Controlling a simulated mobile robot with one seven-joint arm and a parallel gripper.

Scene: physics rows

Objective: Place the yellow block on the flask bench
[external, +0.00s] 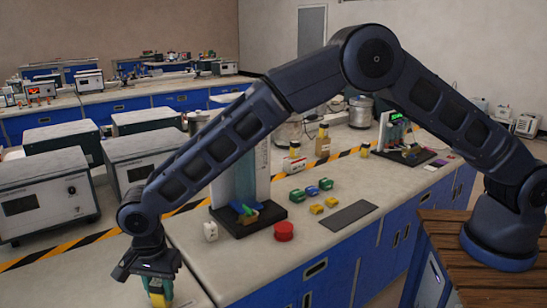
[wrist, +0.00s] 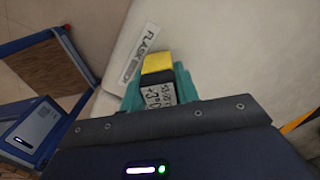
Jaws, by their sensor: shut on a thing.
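My gripper (external: 160,287) is at the lower left of the external view, pointing down over the near end of the pale bench. Its teal fingers (wrist: 156,86) are shut on the yellow block (wrist: 157,62), which also shows at the bottom of the external view (external: 157,299). A dark part and a small grey display with digits show beside the yellow face in the wrist view. A white label (wrist: 133,52) reading "FLASK" lies on the pale bench top (wrist: 215,45) next to the block; its second word is partly hidden. Whether the block touches the bench cannot be told.
A red round object (external: 284,231), a dark stand (external: 248,220), several small coloured blocks (external: 316,208) and a grey mat (external: 347,215) are farther along the bench. Instruments (external: 45,192) stand behind a striped tape line. The bench edge is close to the gripper.

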